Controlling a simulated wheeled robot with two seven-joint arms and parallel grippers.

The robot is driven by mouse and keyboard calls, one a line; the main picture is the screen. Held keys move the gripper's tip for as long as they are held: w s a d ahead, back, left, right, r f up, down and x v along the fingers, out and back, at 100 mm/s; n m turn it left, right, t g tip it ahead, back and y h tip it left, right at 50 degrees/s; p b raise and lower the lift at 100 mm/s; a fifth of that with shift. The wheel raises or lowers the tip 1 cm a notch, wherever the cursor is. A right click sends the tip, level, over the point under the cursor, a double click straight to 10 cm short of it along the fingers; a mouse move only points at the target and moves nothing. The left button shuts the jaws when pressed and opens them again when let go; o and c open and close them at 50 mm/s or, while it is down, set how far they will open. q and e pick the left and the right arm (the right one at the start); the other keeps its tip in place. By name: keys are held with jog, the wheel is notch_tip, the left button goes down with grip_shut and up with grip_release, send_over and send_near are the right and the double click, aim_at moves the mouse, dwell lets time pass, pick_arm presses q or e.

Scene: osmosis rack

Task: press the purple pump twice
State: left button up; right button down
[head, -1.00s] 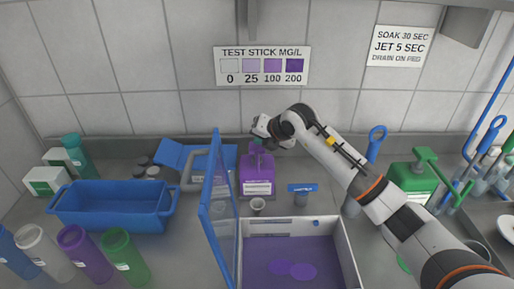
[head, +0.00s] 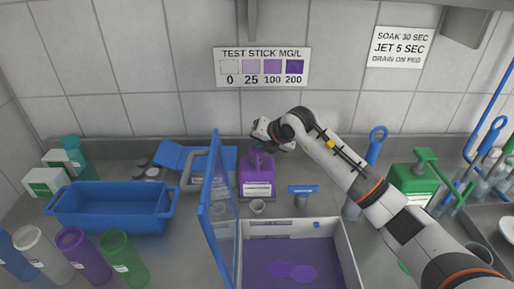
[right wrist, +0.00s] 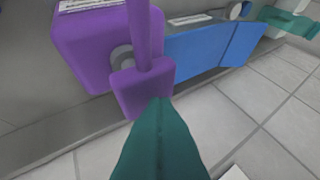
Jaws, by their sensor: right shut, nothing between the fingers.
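The purple pump bottle (head: 257,180) stands upright on the counter near the back wall, with a white label on its front. Its purple pump head (head: 257,160) sits low, close to the bottle's top. My right gripper (head: 260,147) is directly above the pump head, pointing down. In the right wrist view the shut teal fingers (right wrist: 160,105) reach the purple pump head (right wrist: 140,90) and appear to touch it, covering part of it. The purple bottle body (right wrist: 95,45) shows behind. The fingers hold nothing. My left gripper is not in view.
A blue open lid (head: 218,210) and the white-walled box (head: 350,255) with a purple floor stand in front. A blue tray (head: 110,208) is at left, a green pump bottle (head: 412,180) at right.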

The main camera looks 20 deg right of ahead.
jog(key=shift+s+f+b, duration=0.1)
jog(key=shift+f+b, duration=0.45)
jog(key=shift+f, duration=0.25)
dwell(0.5)
jog(key=shift+r+p, duration=0.75)
jog(key=shift+r, duration=0.7)
jog(key=shift+r+p, duration=1.35)
jog(key=shift+r, duration=1.2)
